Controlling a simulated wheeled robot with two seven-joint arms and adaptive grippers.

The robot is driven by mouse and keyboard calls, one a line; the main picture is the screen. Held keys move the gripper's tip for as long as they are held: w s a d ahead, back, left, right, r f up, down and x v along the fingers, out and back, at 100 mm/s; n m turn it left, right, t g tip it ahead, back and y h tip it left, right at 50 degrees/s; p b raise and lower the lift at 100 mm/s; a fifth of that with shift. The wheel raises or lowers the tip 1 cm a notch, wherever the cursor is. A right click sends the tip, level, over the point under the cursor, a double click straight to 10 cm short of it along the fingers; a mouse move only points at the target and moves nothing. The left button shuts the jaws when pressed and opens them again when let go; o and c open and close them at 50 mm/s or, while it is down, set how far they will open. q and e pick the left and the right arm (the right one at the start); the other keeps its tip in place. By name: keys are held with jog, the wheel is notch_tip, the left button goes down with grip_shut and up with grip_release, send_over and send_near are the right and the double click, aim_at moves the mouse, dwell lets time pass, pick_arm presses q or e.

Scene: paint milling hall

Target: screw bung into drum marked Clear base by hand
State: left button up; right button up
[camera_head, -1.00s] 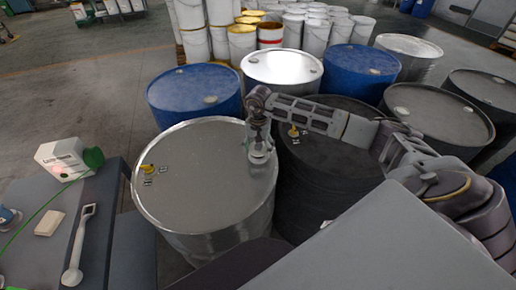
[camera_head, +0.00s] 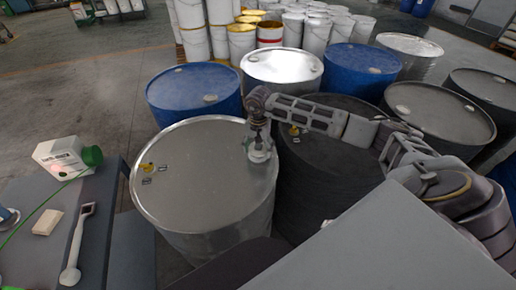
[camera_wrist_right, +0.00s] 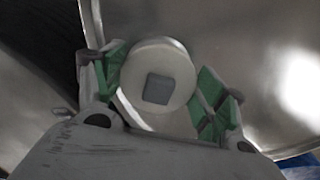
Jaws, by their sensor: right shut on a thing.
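A bare silver steel drum (camera_head: 205,180) stands in front of me; a yellow tag and small dark labels lie on the left of its lid, too small to read. My right gripper (camera_head: 259,153) reaches down to the right part of this lid. In the right wrist view the gripper (camera_wrist_right: 163,92) has its green-padded fingers on both sides of a round white bung (camera_wrist_right: 172,68) with a square recess. The bung sits over the lid; whether its thread is in the opening cannot be told. My left gripper is not in view.
A dark drum (camera_head: 330,165) stands close on the right, under my right arm. Blue drums (camera_head: 195,88) and a white-topped drum (camera_head: 283,66) stand behind.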

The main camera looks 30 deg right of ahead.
jog(key=shift+f+b, duration=0.4)
jog(key=shift+f, duration=0.1)
jog(key=o, duration=1.1)
jog(key=shift+r, duration=0.2)
jog(key=shift+r, duration=0.55)
notch_tip(320, 180, up, 10)
jog(key=shift+r, duration=0.25)
